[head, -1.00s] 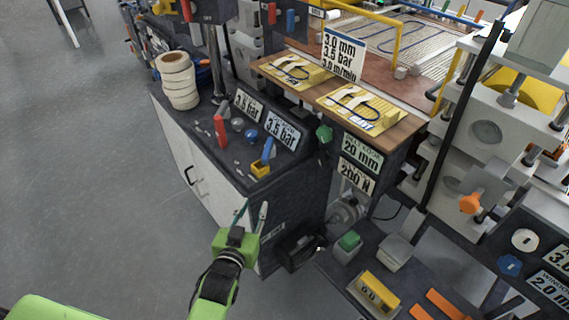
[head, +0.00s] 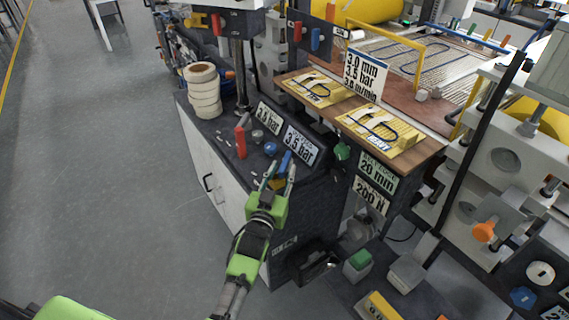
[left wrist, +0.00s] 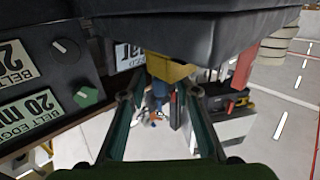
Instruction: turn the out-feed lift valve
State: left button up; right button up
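A small valve with a blue lever (head: 286,160) and a yellow body (head: 277,184) stands on the dark cabinet top (head: 228,150), by a 3.5 bar sign (head: 299,145). My left gripper (head: 280,173) is at this valve, its fingers apart on either side in the head view. In the left wrist view the yellow body (left wrist: 170,68) and the blue lever (left wrist: 160,90) show between the open fingertips (left wrist: 160,96); contact cannot be told. A red lever (head: 240,141) stands farther left, also in the wrist view (left wrist: 243,68). My right gripper is out of view.
A stack of white rolls (head: 204,92) stands at the cabinet's back left. A wooden shelf with yellow plates (head: 380,133) and a green knob (head: 342,151) lie to the right. The grey floor (head: 110,180) at the left is clear.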

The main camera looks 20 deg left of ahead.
aim_at(285, 165)
pick_arm(q)
jog(key=shift+w, duration=1.5)
grip_shut()
jog(key=shift+s+a, duration=0.1)
jog(key=shift+a, duration=0.1)
